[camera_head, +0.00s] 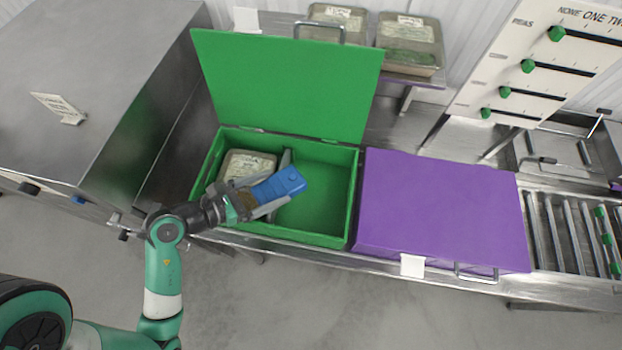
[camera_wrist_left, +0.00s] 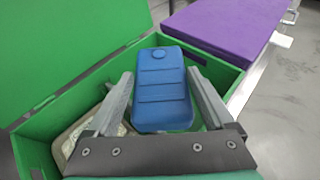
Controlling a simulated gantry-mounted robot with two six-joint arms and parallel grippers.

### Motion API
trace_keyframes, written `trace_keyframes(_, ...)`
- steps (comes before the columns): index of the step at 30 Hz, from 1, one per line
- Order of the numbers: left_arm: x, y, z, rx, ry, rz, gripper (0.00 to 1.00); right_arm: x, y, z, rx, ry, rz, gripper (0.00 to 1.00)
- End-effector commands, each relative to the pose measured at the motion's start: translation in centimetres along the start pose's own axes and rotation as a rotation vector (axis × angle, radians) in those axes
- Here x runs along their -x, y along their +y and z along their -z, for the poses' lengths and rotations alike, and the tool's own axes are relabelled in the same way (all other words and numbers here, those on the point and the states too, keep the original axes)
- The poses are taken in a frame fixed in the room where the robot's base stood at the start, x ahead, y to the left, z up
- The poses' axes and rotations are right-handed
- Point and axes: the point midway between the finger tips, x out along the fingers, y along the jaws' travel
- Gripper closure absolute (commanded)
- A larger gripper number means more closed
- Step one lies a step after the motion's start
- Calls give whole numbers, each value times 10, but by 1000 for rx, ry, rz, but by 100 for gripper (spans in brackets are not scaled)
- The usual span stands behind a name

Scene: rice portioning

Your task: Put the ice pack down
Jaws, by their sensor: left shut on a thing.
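The blue ice pack (camera_head: 281,185) is held in my left gripper (camera_head: 277,190), over the open green box (camera_head: 352,197). In the left wrist view, the ice pack (camera_wrist_left: 161,88) lies between the two grey fingers of my left gripper (camera_wrist_left: 162,100), with the green box (camera_wrist_left: 228,73) below and around it. A clear-lidded container (camera_head: 246,163) sits in the left part of the green box, partly hidden by the gripper. Whether the ice pack touches the box floor cannot be told. My right gripper is not in view.
The green lid (camera_head: 285,85) stands open at the back. A closed purple box (camera_head: 440,210) stands directly to the right. Two containers (camera_head: 408,42) sit on a shelf behind. A board with green sliders (camera_head: 540,65) and a roller conveyor (camera_head: 565,230) are at the right.

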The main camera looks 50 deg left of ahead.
Motion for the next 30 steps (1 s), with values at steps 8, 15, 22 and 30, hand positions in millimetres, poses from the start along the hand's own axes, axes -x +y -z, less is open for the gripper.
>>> trace_keyframes(8, -85, -10, 19, -3, -2, 6, 92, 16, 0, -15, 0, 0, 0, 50)
trace_keyframes(15, -116, -11, 33, 0, -4, 0, 92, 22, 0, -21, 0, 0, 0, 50)
trace_keyframes(22, -128, -12, 44, 0, -2, 1, 92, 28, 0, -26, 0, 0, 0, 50)
trace_keyframes(30, -135, -12, 65, 0, -3, -2, 92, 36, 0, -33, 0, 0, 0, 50)
